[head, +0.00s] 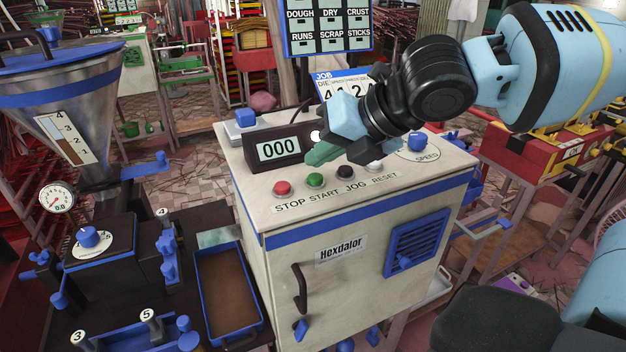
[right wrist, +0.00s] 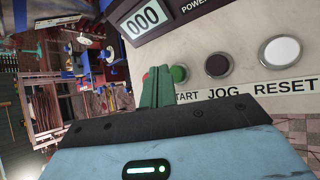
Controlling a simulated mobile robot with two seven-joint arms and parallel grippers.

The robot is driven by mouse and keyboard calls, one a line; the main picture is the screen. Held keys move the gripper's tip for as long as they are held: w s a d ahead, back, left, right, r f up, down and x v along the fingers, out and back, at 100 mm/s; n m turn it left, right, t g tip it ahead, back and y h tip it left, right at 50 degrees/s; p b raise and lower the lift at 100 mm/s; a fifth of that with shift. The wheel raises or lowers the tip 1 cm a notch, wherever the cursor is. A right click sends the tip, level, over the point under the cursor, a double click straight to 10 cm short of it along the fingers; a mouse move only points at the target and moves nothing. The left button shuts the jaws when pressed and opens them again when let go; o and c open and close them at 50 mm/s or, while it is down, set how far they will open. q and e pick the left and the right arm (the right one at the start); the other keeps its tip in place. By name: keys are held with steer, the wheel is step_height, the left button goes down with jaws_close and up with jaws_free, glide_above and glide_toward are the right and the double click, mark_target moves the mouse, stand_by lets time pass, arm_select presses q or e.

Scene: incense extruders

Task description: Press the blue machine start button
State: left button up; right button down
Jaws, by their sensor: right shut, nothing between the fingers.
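The machine is a pale cabinet with blue trim (head: 340,232), labelled Hexdalor. Its sloped top panel carries a row of buttons. The green START button (head: 315,180) sits between the red STOP button (head: 282,188) and the black JOG button (head: 345,172). My right gripper (head: 316,156) is shut and empty, its green fingers just behind and above the START button. In the right wrist view the fingers (right wrist: 157,84) stand beside the green START button (right wrist: 179,74), partly overlapping its left side. Whether they touch it cannot be told. My left gripper is not in view.
A counter display (head: 278,149) reading 000 stands behind the buttons, close to the fingers. A white RESET button (head: 375,165) and blue SPEED knob (head: 417,141) lie to the right. A dark extruder with a steel hopper (head: 72,140) and blue-rimmed tray (head: 264,318) stands at left.

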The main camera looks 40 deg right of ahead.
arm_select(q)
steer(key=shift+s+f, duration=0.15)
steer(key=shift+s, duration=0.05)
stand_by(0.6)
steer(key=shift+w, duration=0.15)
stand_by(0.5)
arm_select(e)
steer(key=shift+f, duration=0.2)
stand_by(0.5)
steer(key=shift+f, duration=0.3)
